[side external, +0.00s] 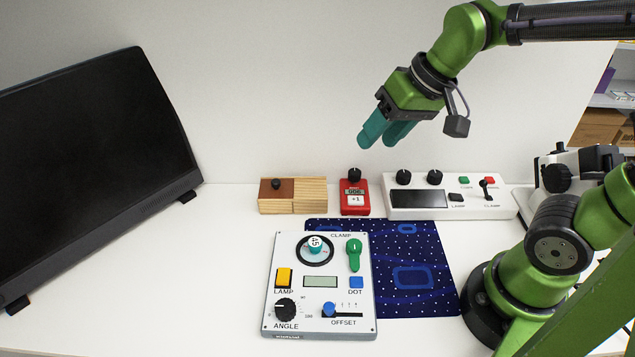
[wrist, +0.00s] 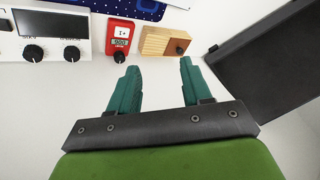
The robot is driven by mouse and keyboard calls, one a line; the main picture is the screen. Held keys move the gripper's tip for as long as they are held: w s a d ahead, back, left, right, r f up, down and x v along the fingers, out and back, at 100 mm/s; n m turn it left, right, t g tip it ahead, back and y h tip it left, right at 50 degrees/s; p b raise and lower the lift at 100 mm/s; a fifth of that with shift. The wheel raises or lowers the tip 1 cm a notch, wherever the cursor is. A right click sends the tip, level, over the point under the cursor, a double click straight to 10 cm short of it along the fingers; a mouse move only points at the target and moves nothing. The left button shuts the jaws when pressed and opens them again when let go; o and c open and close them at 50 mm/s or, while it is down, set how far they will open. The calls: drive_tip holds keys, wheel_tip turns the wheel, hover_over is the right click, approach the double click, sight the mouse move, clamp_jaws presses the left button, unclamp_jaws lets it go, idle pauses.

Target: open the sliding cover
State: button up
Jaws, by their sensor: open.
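A small light-wood box (side external: 310,194) stands at the back of the table, and it also shows at the top of the wrist view (wrist: 153,41). A reddish-brown sliding cover (side external: 286,193) with a dark round knob (side external: 276,183) lies over its left part in the side view. The knob also shows in the wrist view (wrist: 180,50). The box's right part is pale wood. I cannot see any opening into the box. My gripper (side external: 381,139) is open and empty, high above the table and right of the box. Its teal fingers show apart in the wrist view (wrist: 159,70).
A red counter device (side external: 355,197) stands just right of the box, then a white console (side external: 450,199) with knobs. A grey control panel (side external: 320,285) lies in front, partly on a dark blue mat (side external: 425,265). A black monitor (side external: 90,170) stands at left. White table is clear between.

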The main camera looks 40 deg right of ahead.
drive_tip(key=w+a+n+g, duration=0.2)
drive_tip(key=w, duration=0.8)
drive_tip(key=n+g+h, duration=0.2)
drive_tip(key=g, duration=0.1)
hover_over(276, 181)
drive_tip(key=shift+f, duration=1.05)
wheel_tip(276, 181, down, 16)
drive_tip(key=shift+r, duration=0.1)
drive_tip(key=shift+c, duration=0.2)
clamp_jaws()
